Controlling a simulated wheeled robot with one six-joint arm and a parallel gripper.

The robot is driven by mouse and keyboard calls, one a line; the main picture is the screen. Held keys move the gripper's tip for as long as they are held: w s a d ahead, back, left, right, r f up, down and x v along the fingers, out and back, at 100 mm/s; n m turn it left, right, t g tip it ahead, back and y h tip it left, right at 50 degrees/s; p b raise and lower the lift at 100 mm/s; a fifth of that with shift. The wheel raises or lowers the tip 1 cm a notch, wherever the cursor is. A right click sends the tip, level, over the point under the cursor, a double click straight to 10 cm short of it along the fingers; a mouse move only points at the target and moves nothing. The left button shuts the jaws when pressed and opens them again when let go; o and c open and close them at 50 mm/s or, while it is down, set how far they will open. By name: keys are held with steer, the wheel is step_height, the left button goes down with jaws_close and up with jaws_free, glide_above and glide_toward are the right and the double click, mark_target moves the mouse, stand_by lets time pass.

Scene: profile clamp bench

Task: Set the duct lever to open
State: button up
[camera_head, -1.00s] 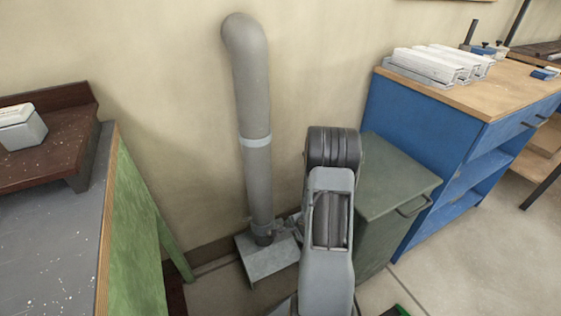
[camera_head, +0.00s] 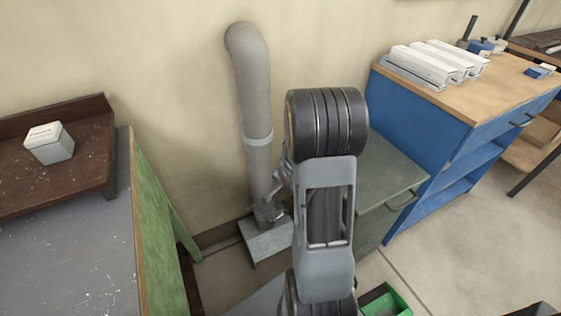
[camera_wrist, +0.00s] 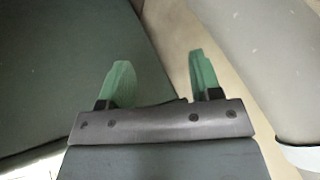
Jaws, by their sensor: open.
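The grey duct (camera_head: 256,105) rises along the wall and bends at its top. A pale band (camera_head: 258,139) circles it. The duct's foot stands by a light grey metal box (camera_head: 268,243) near the floor. I cannot make out the duct lever in either view; my arm covers part of the area beside the duct. In the wrist view my gripper (camera_wrist: 160,82) is open, its two green fingers apart with nothing between them. The duct (camera_wrist: 275,60) shows to the right of the fingers, not touching them, with its pale band (camera_wrist: 302,158) at lower right.
A dark green cabinet (camera_head: 385,175) stands right of the duct and fills the left of the wrist view (camera_wrist: 65,70). A blue workbench (camera_head: 415,130) is farther right. A green-sided bench (camera_head: 160,225) is at left. A green bin (camera_head: 385,300) is at the bottom.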

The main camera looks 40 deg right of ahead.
step_height(320, 180, up, 9)
steer(key=a+n+p, duration=0.2)
steer(key=p, duration=0.1)
steer(key=shift+a+p, duration=0.3)
steer(key=shift+p, duration=0.05)
steer(key=shift+s, duration=0.1)
steer(key=s+d+f+m+g+b, duration=0.25)
steer(key=f+b, duration=0.35)
steer(key=f, duration=0.4)
steer(key=m+t+y+b, duration=0.2)
steer(key=t+y+b, duration=0.1)
steer(key=b, duration=0.6)
glide_toward(284, 213)
steer(key=b+x, duration=0.4)
steer(key=x, duration=0.6)
steer(key=shift+w+f, duration=0.2)
steer(key=shift+f, duration=0.1)
steer(key=shift+d, duration=0.1)
jaws_close()
